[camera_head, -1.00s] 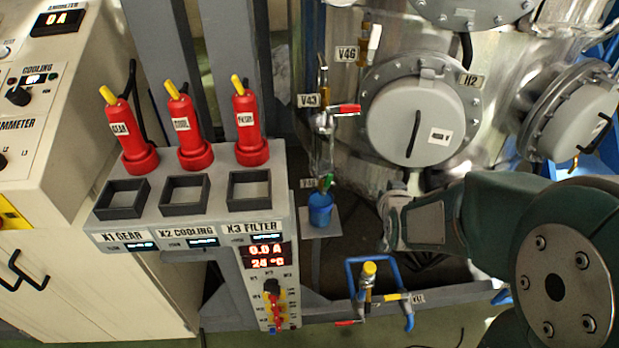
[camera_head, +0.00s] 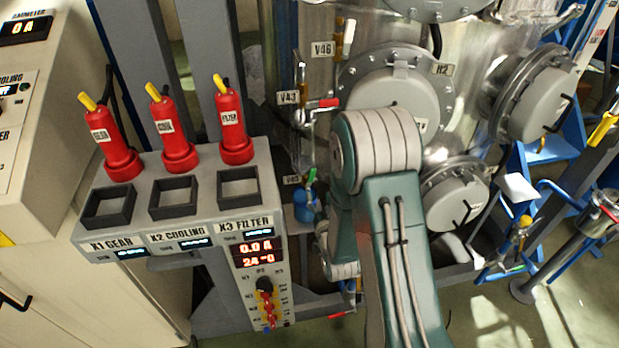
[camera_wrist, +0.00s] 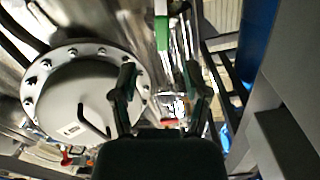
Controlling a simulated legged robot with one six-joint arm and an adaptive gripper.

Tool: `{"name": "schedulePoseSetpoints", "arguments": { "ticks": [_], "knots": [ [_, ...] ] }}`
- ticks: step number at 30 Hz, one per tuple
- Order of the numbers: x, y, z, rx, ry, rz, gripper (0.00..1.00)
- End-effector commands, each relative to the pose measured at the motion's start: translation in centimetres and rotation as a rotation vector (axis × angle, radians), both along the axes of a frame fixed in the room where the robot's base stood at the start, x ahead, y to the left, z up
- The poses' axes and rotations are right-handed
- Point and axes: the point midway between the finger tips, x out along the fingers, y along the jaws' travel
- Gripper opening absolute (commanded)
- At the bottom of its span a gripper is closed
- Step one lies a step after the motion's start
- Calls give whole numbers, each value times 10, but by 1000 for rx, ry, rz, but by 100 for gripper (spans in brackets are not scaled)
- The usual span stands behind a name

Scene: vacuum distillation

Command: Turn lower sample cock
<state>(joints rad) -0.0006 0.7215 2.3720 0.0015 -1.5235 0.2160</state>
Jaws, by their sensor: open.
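The lower sample cock shows a green handle (camera_head: 311,177) beside its tag, just above a blue cup (camera_head: 305,206) in the head view. My arm stands close to its right and hides part of that area. A green handle (camera_wrist: 161,34) also shows at the upper middle of the wrist view, ahead of my gripper. My gripper (camera_wrist: 162,92) is open in the wrist view, one finger on each side, with nothing held between them. The green handle lies beyond the fingertips, and I see no contact. In the head view the gripper's fingers cannot be made out.
A red-handled cock (camera_head: 323,103) tagged V43 sits above the green handle. A large round hatch (camera_head: 385,92) is partly behind my arm; it also shows in the wrist view (camera_wrist: 75,95). Red extinguisher-like plugs (camera_head: 180,157) stand on the grey console (camera_head: 215,180) at left.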

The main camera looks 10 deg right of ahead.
Motion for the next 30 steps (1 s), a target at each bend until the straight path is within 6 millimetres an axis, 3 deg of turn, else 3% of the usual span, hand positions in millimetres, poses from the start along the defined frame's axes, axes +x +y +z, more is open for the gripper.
{"name": "schedulePoseSetpoints", "arguments": {
  "ticks": [6, 12, 24, 25, 28, 29, 30],
  "knots": [
    [43, 2, 0, -2, -2, 1, 60],
    [71, 1, 0, -2, -1, 1, 60],
    [81, 1, 0, -2, 1, 1, 60],
    [81, 1, 0, -2, 1, 1, 51],
    [81, 1, 0, -2, 1, 1, 6],
    [81, 1, 0, -2, 1, 1, 0],
    [81, 1, 0, -2, 1, 1, 0]
  ]
}}
